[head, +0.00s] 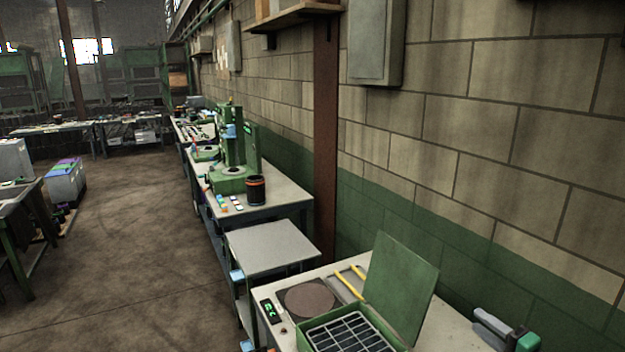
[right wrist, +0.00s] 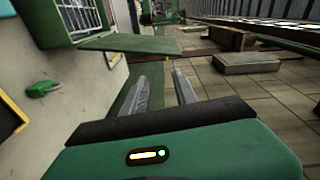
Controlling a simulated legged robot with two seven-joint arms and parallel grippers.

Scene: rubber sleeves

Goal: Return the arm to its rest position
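My right gripper (head: 482,320) shows at the lower right of the head view, by the wall side of the bench. In the right wrist view its two grey fingers (right wrist: 160,77) stand apart with nothing between them. The green case (head: 389,338) with a gridded tray lies to its left in the head view, its green lid (head: 402,288) raised. The gridded tray also shows at the upper left of the right wrist view (right wrist: 80,15). My left gripper is not in view. I cannot make out any rubber sleeves.
The near bench (head: 450,330) carries a round brown pad (head: 306,298), yellow-handled pliers (head: 350,283) and a small green display (head: 270,311). A grey side table (head: 270,247) stands beyond. The block wall (head: 480,150) runs close along the right. A green object (right wrist: 43,88) lies on the bench.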

